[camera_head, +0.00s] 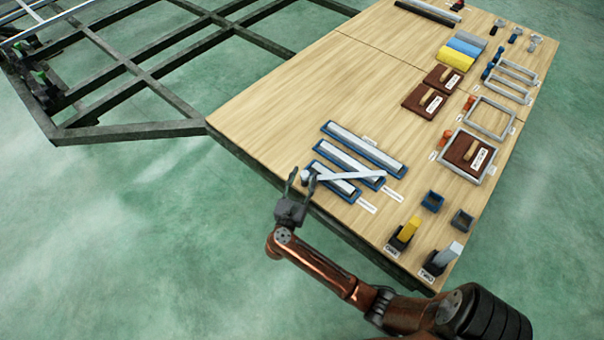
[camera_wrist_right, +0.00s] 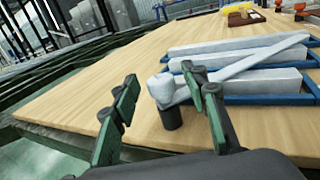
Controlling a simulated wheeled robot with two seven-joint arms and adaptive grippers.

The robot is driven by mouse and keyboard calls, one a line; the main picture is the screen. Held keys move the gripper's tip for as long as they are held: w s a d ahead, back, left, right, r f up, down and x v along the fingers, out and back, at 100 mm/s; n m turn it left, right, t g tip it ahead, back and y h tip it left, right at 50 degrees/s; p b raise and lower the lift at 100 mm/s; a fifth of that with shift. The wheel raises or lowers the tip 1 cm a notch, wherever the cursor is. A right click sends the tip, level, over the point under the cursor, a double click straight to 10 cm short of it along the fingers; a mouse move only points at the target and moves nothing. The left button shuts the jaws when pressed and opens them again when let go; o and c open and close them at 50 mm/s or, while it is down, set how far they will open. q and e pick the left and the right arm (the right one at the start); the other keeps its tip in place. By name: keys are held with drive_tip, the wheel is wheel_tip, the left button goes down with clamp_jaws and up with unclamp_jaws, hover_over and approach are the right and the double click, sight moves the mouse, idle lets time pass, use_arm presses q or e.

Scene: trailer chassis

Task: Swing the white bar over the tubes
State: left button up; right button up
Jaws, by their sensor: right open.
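The white bar (camera_head: 348,176) slants across the nearest tube (camera_head: 324,172), and its far tip reaches the right end of the middle tube (camera_head: 345,158). A third tube (camera_head: 365,146) lies behind, clear of the bar. The pale tubes sit in blue holders. In the wrist view the white bar (camera_wrist_right: 245,65) has a rounded end on a short dark post (camera_wrist_right: 171,117). My right gripper (camera_head: 301,176) is open at the table's near edge. In the wrist view its fingers (camera_wrist_right: 160,76) stand on either side of the rounded end, with no clear grip on it. My left gripper is out of view.
The wooden table (camera_head: 290,85) is clear to the left of the tubes. Brown boards (camera_head: 425,101) and grey frames (camera_head: 490,117) lie farther back. A dark chassis frame (camera_head: 130,65) is behind left.

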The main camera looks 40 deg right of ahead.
drive_tip(key=shift+w+d, duration=0.3)
drive_tip(key=shift+d, duration=0.25)
clamp_jaws()
idle(0.5)
